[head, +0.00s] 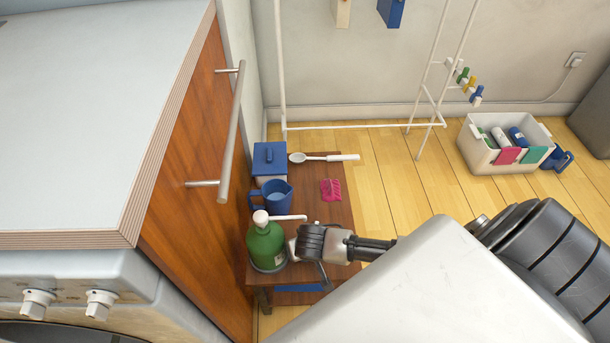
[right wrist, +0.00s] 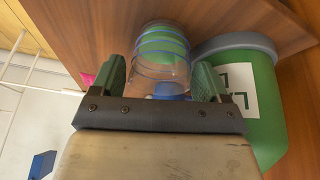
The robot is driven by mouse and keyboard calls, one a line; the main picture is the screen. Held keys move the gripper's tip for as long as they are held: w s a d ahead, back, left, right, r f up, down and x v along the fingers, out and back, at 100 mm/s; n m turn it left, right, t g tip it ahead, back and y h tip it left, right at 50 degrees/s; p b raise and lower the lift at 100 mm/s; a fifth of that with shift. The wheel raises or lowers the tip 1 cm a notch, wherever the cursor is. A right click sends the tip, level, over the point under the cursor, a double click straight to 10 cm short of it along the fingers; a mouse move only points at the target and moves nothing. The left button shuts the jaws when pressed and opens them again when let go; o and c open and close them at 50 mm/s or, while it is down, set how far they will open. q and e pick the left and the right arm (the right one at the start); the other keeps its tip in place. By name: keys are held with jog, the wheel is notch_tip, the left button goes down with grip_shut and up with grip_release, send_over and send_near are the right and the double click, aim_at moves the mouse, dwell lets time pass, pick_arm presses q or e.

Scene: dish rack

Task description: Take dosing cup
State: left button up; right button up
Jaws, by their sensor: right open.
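My right gripper (right wrist: 162,76) is open, with one green finger on each side of the cup's near end. I cannot tell whether either finger touches it. In the head view my right gripper (head: 308,243) is at the front of the small wooden table, just right of the green bottle, and the cup cannot be made out there. My left gripper is not in view.
The green pump bottle (head: 266,246) stands close beside the gripper and also shows in the right wrist view (right wrist: 262,125).

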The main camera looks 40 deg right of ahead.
jog(key=shift+w+f, duration=0.2)
jog(key=shift+f, duration=0.25)
jog(key=c, duration=0.7)
jog(key=shift+r, duration=0.1)
